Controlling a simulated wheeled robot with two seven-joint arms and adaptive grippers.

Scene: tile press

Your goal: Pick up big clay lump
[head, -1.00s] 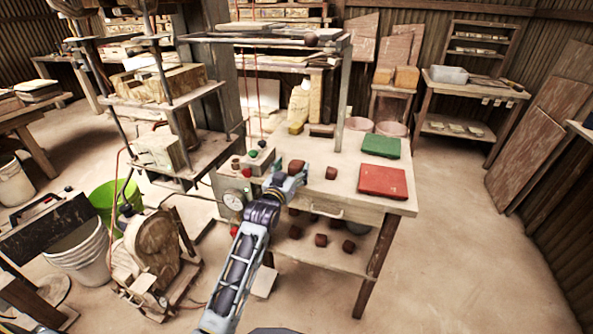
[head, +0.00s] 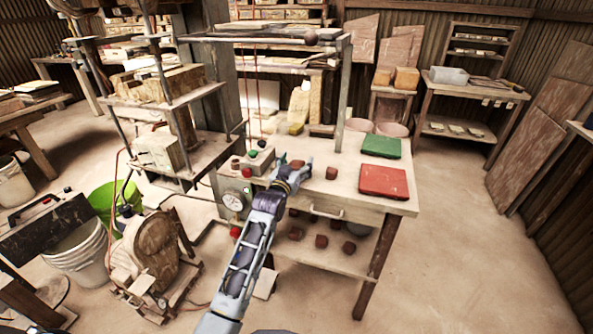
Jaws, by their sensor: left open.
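A brown clay lump (head: 297,164) sits on the wooden worktable, partly hidden by my left gripper. It looks like the bigger one. A smaller brown lump (head: 331,173) lies to its right, clear of the gripper. My left gripper (head: 298,171) is open, with its fingers at the near side of the bigger lump. I cannot tell whether they touch it. My right gripper is not in view.
A green tile block (head: 381,147) and a red one (head: 384,181) lie on the worktable (head: 345,197) to the right. A control box with buttons (head: 257,160) stands left of the gripper. Several lumps lie on the lower shelf (head: 318,256).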

